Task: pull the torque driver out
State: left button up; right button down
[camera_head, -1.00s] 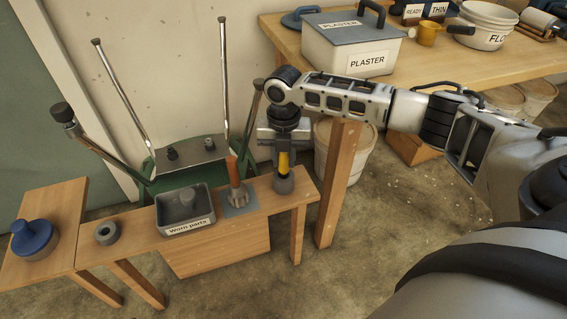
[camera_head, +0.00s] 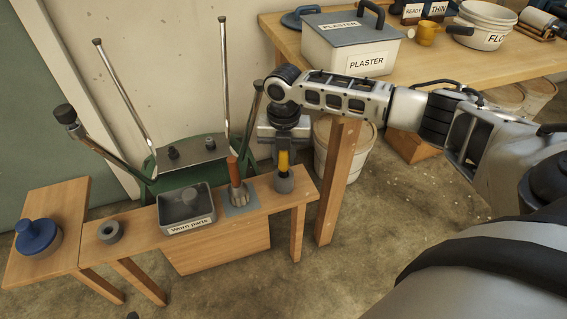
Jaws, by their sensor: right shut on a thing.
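A yellow-handled driver (camera_head: 283,162) stands upright in a grey round holder (camera_head: 284,183) near the right end of the low wooden bench (camera_head: 260,203). My right gripper (camera_head: 285,153) comes down from above and is shut on the upper part of its handle, which the fingers partly hide. The driver's lower end is hidden in the holder. An orange-handled tool (camera_head: 233,170) stands just to the left, in a grey fluted piece on a square plate (camera_head: 241,207). My left gripper is not in view.
A grey "Worn parts" tray (camera_head: 187,223), a grey ring (camera_head: 111,231) and a blue knobbed piece (camera_head: 36,237) are farther left. Upturned metal legs (camera_head: 224,80) rise behind the bench. A table (camera_head: 410,75) with a plaster box (camera_head: 350,45) is at the back right.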

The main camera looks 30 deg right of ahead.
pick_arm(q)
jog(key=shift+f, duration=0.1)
pick_arm(e)
jog(key=shift+r+p, duration=0.75)
jog(key=shift+p, duration=0.05)
jog(key=shift+r+p, duration=1.05)
jog(key=shift+p, duration=0.15)
jog(key=shift+r+p, duration=0.6)
jog(key=shift+p, duration=0.1)
jog(key=shift+r+p, duration=1.25)
jog(key=shift+p, duration=0.1)
jog(key=shift+r+p, duration=1.65)
jog(key=shift+p, duration=0.2)
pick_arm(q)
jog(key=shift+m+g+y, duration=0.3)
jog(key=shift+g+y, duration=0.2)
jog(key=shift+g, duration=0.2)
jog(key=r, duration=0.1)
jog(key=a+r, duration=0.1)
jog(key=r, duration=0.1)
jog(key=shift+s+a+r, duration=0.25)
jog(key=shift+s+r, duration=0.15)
pick_arm(e)
jog(key=shift+r, duration=0.25)
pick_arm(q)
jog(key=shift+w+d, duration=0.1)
